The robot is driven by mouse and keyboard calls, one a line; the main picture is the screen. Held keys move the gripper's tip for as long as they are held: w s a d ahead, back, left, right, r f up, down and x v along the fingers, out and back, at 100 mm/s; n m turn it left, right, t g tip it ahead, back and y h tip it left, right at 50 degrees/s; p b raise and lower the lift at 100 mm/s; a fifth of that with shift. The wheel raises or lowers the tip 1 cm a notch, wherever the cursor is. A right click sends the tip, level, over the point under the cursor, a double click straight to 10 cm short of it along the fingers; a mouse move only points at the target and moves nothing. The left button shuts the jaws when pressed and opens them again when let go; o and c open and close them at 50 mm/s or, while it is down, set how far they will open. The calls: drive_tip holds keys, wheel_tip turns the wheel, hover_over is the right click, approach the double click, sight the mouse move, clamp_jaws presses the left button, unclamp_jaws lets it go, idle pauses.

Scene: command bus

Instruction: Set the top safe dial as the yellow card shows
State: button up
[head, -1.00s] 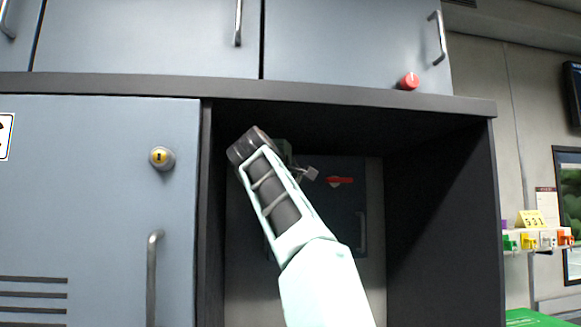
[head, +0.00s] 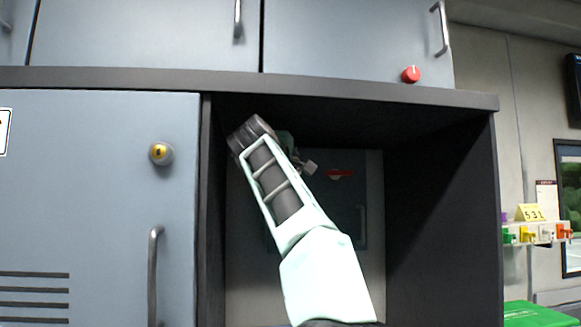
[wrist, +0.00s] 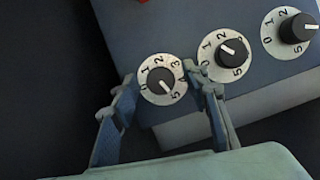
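The yellow card (head: 531,213) stands on the shelf at the right of the head view and reads 531. The wrist view shows a row of three black dials on white numbered plates. My gripper (wrist: 160,76) is open, its fingers on either side of the left-end dial (wrist: 158,84), apart from its knob. That dial's white mark points to the lower right, near the 5. The middle dial (wrist: 231,52) and the far-right dial (wrist: 296,28) are clear of the fingers. In the head view my arm reaches into the dark compartment and hides the dials.
The safe's blue door with a red handle (head: 340,174) is behind my arm. The compartment's dark walls (head: 445,200) stand close on both sides. A locker door (head: 100,210) with a yellow lock is at left. A red knob (head: 411,74) sits above right.

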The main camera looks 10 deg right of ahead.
drive_tip(key=shift+s+a, duration=0.1)
drive_tip(key=shift+s, duration=0.05)
drive_tip(key=v, duration=1.1)
drive_tip(key=shift+s, duration=0.3)
drive_tip(key=shift+a, duration=0.15)
